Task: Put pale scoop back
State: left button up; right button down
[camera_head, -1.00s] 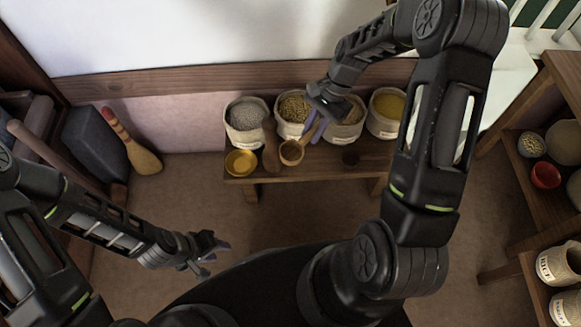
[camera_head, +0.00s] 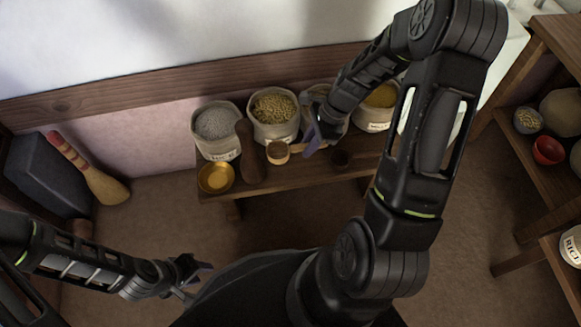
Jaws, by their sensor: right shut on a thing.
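The pale scoop (camera_head: 278,153) is a light wooden cup with a short handle pointing right. It is over the front part of the low bench (camera_head: 290,178), between the dark wooden scoop (camera_head: 250,158) and my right gripper. My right gripper (camera_head: 311,144) is shut on its handle end; the arm partly hides the fingers. I cannot tell whether the cup touches the bench. My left gripper (camera_head: 192,279) is open and empty, low at the left, away from the bench.
Several open sacks line the bench's back: grey grain (camera_head: 217,125), beige grain (camera_head: 273,112), yellow grain (camera_head: 381,97), and one mostly behind my arm. A yellow bowl (camera_head: 216,178) sits at the left end. A shelf with a red bowl (camera_head: 548,150) stands right.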

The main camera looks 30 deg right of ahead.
jog(key=b, duration=0.2)
send_over(302, 169)
jog(key=d, duration=0.1)
jog(key=f, duration=0.5)
jog(key=shift+s+d+f, duration=0.15)
jog(key=shift+s+d, duration=0.05)
jog(key=shift+f+b, duration=0.7)
jog(key=shift+f, duration=1.15)
jog(key=shift+f, duration=0.15)
jog(key=c, duration=1.3)
grip_release()
jog(key=shift+r, duration=0.2)
